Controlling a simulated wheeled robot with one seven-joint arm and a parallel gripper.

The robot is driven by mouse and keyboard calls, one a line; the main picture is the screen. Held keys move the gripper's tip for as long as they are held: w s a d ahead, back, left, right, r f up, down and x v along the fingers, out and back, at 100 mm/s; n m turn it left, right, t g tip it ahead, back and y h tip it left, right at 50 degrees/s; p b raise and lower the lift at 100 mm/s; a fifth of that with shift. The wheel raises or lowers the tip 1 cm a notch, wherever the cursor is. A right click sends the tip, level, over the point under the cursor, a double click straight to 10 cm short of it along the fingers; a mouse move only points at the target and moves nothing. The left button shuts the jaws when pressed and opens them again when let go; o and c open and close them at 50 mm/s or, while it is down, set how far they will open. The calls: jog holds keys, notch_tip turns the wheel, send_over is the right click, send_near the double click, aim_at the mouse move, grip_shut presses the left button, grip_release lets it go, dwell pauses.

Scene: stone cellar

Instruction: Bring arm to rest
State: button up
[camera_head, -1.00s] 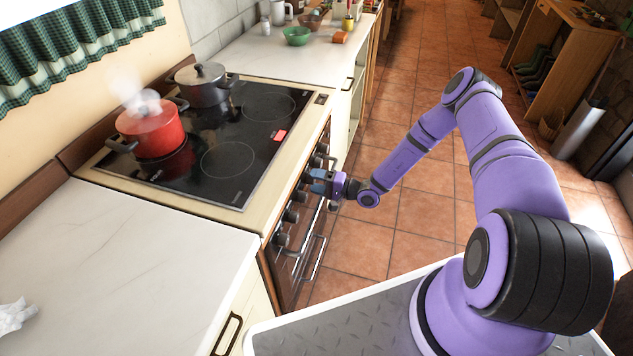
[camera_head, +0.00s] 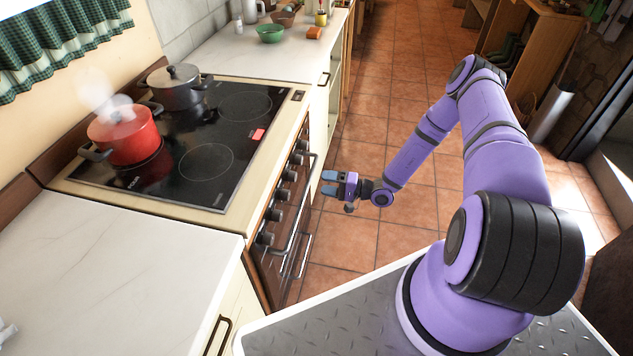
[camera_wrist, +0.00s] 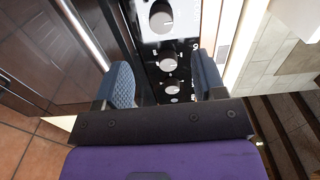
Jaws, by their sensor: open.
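My gripper (camera_head: 331,183) is at the end of my purple arm, to the right of the stove front and apart from it, above the tiled floor. It is open and nothing shows between its fingers. In the wrist view its two blue pads (camera_wrist: 163,85) stand apart, with several stove knobs (camera_wrist: 167,62) visible beyond them. The stove (camera_head: 225,130) has a black glass top and a row of knobs and an oven handle on its front.
A red pot (camera_head: 133,143) steams on the stove, with a dark lidded pot (camera_head: 180,92) behind it. A white counter (camera_head: 105,275) is at the near left. A green bowl (camera_head: 270,33) sits on the far counter. Tiled floor (camera_head: 385,150) lies open beyond my arm.

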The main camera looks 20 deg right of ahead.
jog(key=shift+s+d, duration=0.2)
jog(key=shift+d, duration=0.05)
dwell(0.3)
jog(key=s+a+r+n+g+h, duration=0.1)
jog(key=s+r+n+g+h, duration=0.2)
jog(key=r, duration=0.9)
jog(key=s+a+r+n+g+h, duration=0.1)
jog(key=a+r+n+g, duration=0.3)
jog(key=r, duration=0.9)
jog(key=s+d+r+n+g+h, duration=0.1)
jog(key=s+r+n+g+h, duration=0.3)
jog(key=r, duration=0.8)
jog(key=s+d+r+m+t+h, duration=0.2)
jog(key=s+r+m+t+h, duration=0.2)
jog(key=s+r, duration=1.6)
jog(key=shift+s+r+t+h, duration=0.25)
jog(key=shift+s+t+h, duration=0.55)
jog(key=shift+s+h, duration=0.55)
